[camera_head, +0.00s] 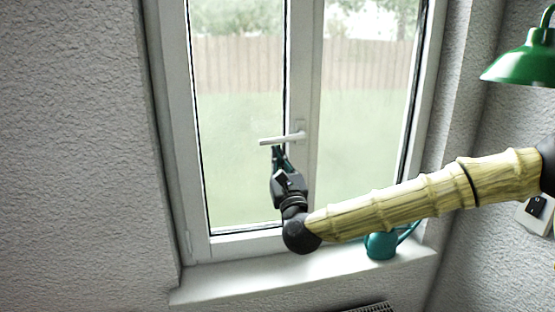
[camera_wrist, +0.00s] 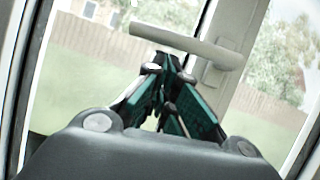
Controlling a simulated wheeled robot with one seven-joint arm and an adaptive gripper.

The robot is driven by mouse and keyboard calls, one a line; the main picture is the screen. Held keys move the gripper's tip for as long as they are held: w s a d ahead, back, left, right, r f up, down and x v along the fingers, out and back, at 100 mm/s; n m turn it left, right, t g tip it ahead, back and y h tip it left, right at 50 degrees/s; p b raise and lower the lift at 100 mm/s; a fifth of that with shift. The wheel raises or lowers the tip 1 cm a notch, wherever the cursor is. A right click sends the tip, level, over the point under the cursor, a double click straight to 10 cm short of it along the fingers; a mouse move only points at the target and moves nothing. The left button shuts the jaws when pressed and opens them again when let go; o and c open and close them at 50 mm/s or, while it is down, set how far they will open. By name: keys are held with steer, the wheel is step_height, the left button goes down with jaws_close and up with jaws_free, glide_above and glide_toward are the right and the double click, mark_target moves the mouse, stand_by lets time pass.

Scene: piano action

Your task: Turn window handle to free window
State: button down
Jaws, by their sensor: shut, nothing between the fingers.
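The white window handle (camera_head: 283,139) points level to the left from its base on the middle frame of the window (camera_head: 240,150). In the wrist view the handle (camera_wrist: 180,43) crosses the top of the picture, with its base at the right. My gripper (camera_head: 277,149) is shut and empty. Its fingertips are just below the handle's bar, near its middle and free end. In the wrist view the fingertips of my gripper (camera_wrist: 166,62) come together just under the bar. I cannot tell whether they touch it. The window sashes look closed.
A teal watering can (camera_head: 381,245) stands on the white sill (camera_head: 300,275), below my arm. A green lamp shade (camera_head: 522,65) hangs at the upper right. A light switch (camera_head: 536,207) is on the right wall. The room left of my gripper is clear.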

steer(key=shift+b, duration=0.4)
steer(key=shift+a+r+b, duration=0.2)
steer(key=shift+r+b, duration=0.45)
steer(key=shift+r, duration=0.3)
